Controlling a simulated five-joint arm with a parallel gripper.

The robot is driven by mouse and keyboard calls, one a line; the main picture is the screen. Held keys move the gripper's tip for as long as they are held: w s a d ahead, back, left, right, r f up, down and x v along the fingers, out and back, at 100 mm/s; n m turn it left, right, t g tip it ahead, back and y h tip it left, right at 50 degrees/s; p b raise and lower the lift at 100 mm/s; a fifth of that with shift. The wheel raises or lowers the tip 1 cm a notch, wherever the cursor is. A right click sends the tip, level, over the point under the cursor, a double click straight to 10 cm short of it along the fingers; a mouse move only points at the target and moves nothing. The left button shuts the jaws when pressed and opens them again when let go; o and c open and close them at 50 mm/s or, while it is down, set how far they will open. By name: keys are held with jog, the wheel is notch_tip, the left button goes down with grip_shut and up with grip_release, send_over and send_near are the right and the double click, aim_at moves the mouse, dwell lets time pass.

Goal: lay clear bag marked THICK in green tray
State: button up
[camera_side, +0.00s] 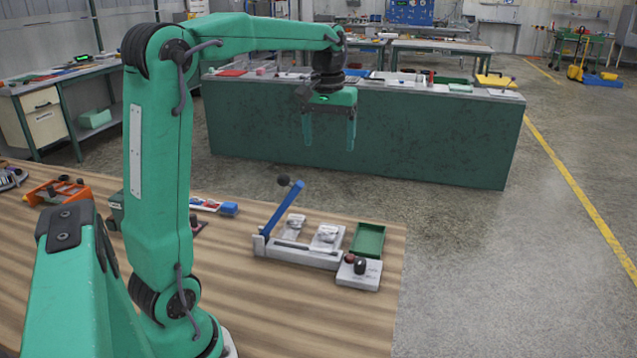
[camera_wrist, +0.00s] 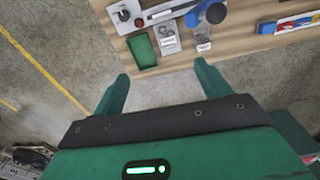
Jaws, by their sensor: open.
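My gripper (camera_side: 329,145) is open and empty, pointing down high above the far edge of the wooden table. In the wrist view its two fingers (camera_wrist: 162,70) are spread wide, with the tray and bags beyond them. The green tray (camera_side: 368,240) lies at the table's right edge and looks empty; it also shows in the wrist view (camera_wrist: 142,51). Two clear bags with pale labels lie left of it: one (camera_side: 327,236) close to the tray, the other (camera_side: 294,226) farther left. Both also show in the wrist view, near (camera_wrist: 167,38) and far (camera_wrist: 202,33). The label words are too small to read.
A sealer with a raised blue lever (camera_side: 284,207) stands beside the bags. A white unit with a dark knob (camera_side: 361,274) sits in front of the tray. A blue-ended item (camera_side: 229,208) and an orange tool (camera_side: 58,190) lie farther left. The front table area is clear.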

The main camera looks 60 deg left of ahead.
jog(key=shift+w+a+f, duration=0.55)
jog(key=shift+a+f, duration=0.05)
jog(key=shift+a, duration=0.6)
send_near(326, 235)
jog(key=shift+d+f+n, duration=0.1)
jog(key=shift+f+n, duration=0.05)
jog(key=shift+n, duration=0.25)
jog(key=shift+w+a+f, duration=0.1)
jog(key=shift+f, duration=2)
jog(key=shift+w+a+f, duration=0.1)
jog(key=shift+a+f, duration=0.05)
jog(key=shift+f, duration=2)
jog(key=c, duration=1.2)
jog(key=shift+o, duration=0.2)
jog(key=shift+r, duration=0.15)
notch_tip(326, 235, up, 28)
